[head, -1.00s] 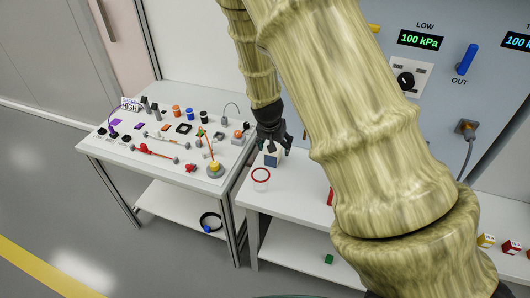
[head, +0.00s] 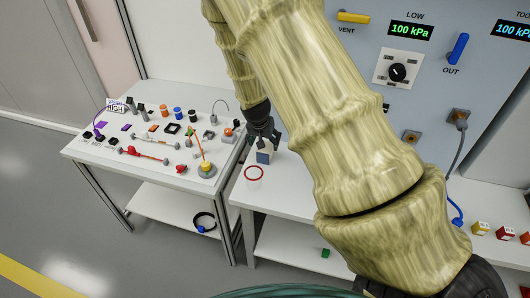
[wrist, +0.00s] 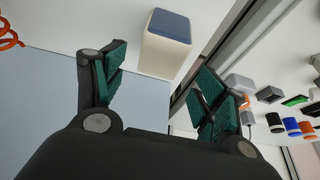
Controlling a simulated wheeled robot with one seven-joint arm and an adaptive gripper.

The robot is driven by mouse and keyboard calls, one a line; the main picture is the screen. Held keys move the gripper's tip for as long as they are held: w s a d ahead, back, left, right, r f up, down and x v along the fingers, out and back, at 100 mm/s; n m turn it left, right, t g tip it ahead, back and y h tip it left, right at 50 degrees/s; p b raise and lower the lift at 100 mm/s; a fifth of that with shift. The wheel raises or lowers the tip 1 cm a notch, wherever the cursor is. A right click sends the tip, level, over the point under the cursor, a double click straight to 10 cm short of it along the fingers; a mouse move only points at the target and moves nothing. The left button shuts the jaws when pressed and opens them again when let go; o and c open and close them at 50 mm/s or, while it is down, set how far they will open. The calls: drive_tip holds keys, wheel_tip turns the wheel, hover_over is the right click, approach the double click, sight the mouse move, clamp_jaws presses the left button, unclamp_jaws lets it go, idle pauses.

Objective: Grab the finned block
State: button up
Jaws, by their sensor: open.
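My gripper (head: 262,138) is open and points down at the near end of the right-hand table. In the wrist view its two green-padded fingers (wrist: 165,78) stand apart with nothing between their pads. A small white block with a blue face (head: 263,156) stands on that table just below the gripper. In the wrist view this block (wrist: 166,45) lies beyond the fingertips, between the two fingers and clear of both. No fins can be made out on it, so I cannot tell whether it is the finned block.
A red ring (head: 254,173) lies close by on the same table. The left table (head: 105,170) is crowded with small parts, including a yellow-topped post (head: 206,167). A grey panel (head: 350,60) with knobs stands behind. A narrow gap separates the tables.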

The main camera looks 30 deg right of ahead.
sight(265, 152)
drive_tip(key=shift+w+d+f+p, duration=0.15)
drive_tip(key=shift+f+p, duration=0.55)
drive_tip(key=shift+f, duration=0.65)
drive_tip(key=shift+x, duration=1.2)
drive_tip(key=c, duration=1.2)
